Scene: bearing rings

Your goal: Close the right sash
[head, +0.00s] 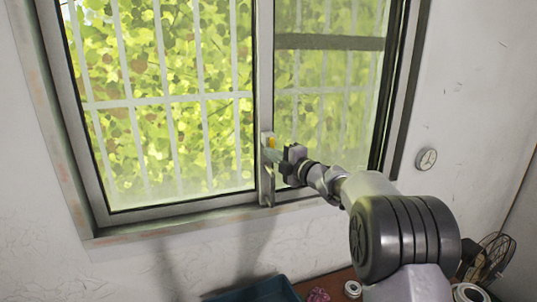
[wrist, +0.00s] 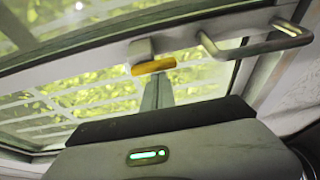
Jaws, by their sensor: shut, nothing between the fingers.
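The window's right sash (head: 325,110) is a grey-framed pane on the right, lightly tinted, beside the left pane (head: 165,95). At the middle upright a yellow latch piece (head: 271,142) sits on a pale mount, with a metal bar handle (head: 268,187) below it. My gripper (head: 273,156) is shut and empty, its tips close to the yellow piece. In the wrist view the gripper's fingers (wrist: 157,93) point up to just under the yellow piece (wrist: 153,67); I cannot tell whether they touch. The handle (wrist: 258,46) is to their right. My arm hides the lower right sash frame.
White bars (head: 130,102) and leaves show behind the panes. The sill (head: 165,229) runs below. A round dial (head: 426,158) hangs on the right wall. A fan (head: 490,258), a dark blue tray (head: 255,290) and rolls (head: 352,288) lie low in front.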

